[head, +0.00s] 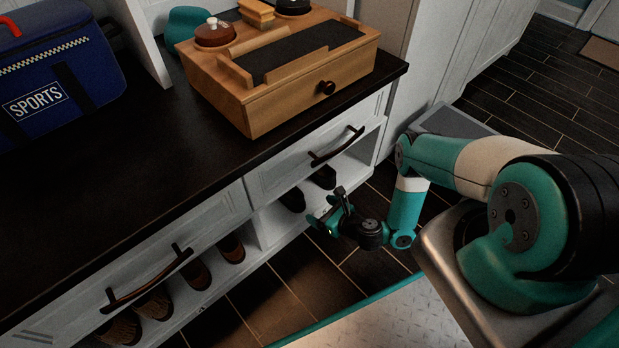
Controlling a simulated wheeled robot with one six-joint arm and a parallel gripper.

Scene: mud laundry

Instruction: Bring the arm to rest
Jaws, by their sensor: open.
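My gripper (331,208) is in the middle of the head view, at the end of my teal and white arm. It is open, and I see nothing between its fingers. It hangs in front of the white cabinet (217,212), near the open shelf below the right drawer. Dark shoes show behind it. I cannot tell how far the fingers are from the cabinet front. My arm comes in from the right and bends down at the elbow.
A dark countertop (130,190) carries a blue sports bag (60,75) and a wooden box (285,75). Two drawer handles (338,146) (148,280) stick out from the cabinet. Shoes (197,274) stand on the low shelf. Dark floor lies open at the upper right.

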